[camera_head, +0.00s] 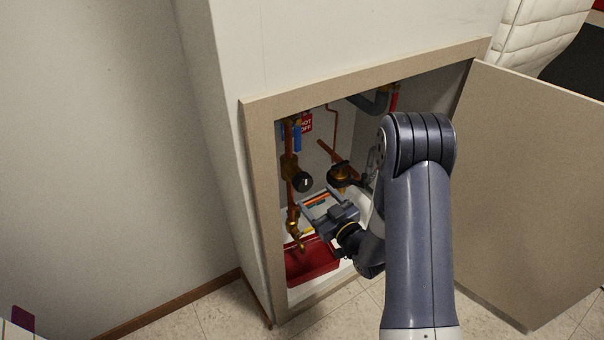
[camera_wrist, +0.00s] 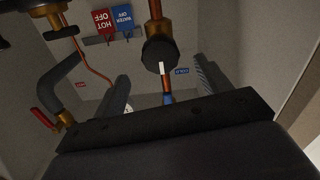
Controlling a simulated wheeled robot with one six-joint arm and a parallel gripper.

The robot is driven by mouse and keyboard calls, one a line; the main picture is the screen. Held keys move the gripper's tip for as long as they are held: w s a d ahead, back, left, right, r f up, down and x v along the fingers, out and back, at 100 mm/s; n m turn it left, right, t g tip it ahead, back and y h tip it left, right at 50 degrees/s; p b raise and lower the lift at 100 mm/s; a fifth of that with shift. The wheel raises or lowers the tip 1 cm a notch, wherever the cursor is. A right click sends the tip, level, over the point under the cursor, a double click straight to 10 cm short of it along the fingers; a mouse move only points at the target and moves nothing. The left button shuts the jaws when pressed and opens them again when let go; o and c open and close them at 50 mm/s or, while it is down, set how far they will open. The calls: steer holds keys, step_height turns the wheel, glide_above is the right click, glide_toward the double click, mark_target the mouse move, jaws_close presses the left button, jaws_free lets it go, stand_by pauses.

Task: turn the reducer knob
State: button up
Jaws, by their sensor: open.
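The reducer knob, a black round knob with a white mark (camera_head: 302,182), sits on a brass body on the left copper pipe inside the wall cabinet. In the wrist view the knob (camera_wrist: 158,54) is near the upper middle, its white mark close to vertical. My gripper (camera_head: 316,197) is inside the cabinet opening, just below and right of the knob. In the wrist view my gripper (camera_wrist: 162,84) is open, with one finger on each side of the picture and the knob between and beyond them. The fingers look apart from the knob, and nothing is held.
A second brass fitting with a dark round part (camera_head: 342,176) stands right of the knob. A red tray (camera_head: 312,262) lies on the cabinet floor. Red and blue tags (camera_wrist: 103,21) hang behind the pipes. The cabinet frame (camera_head: 262,190) and open door (camera_head: 535,190) bound the opening.

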mark_target(300, 179)
steer(key=b+x, duration=0.1)
steer(key=x, duration=0.8)
steer(key=shift+w+a, duration=0.3)
steer(key=shift+c, duration=0.5)
steer(key=c, duration=0.9)
steer(key=shift+o, duration=0.2)
steer(key=shift+f+m+b, duration=0.1)
steer(key=shift+m+b, duration=0.2)
steer(key=shift+b, duration=0.1)
steer(key=shift+m, duration=0.3)
steer(key=o, duration=1)
steer(key=shift+c, duration=0.2)
